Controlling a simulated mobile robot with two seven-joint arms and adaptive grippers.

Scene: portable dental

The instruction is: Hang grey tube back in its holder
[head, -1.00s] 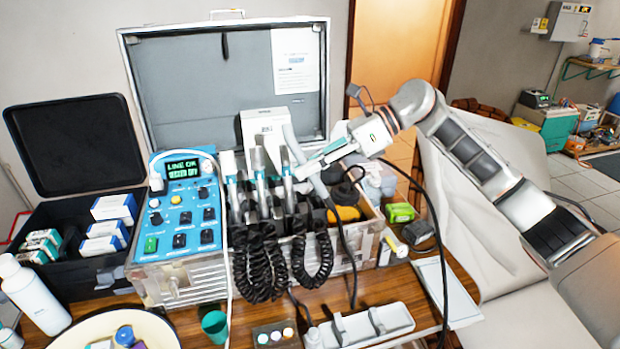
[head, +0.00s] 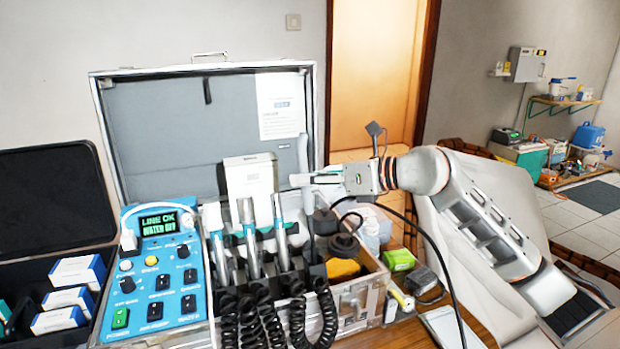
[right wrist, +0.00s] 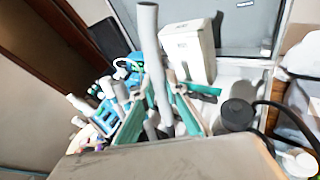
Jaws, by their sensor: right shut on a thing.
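The grey tube (head: 303,152) stands nearly upright over the right part of the open metal case. My right gripper (head: 304,180) is shut on it. In the right wrist view the tube (right wrist: 150,48) rises between the teal fingers (right wrist: 158,108). A row of handpieces (head: 254,240) sits in black holders (head: 317,268) just left of and below the tube. The tube's lower end passes down close behind the rightmost holder; whether it touches the holder cannot be told. My left gripper is not in view.
The blue control box (head: 160,265) stands left of the handpieces. A white box (head: 248,178) is behind them against the case lid (head: 170,130). Black coiled cords (head: 262,318) hang in front. Round black parts (head: 340,228) and a yellow item (head: 342,268) lie right of the holders.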

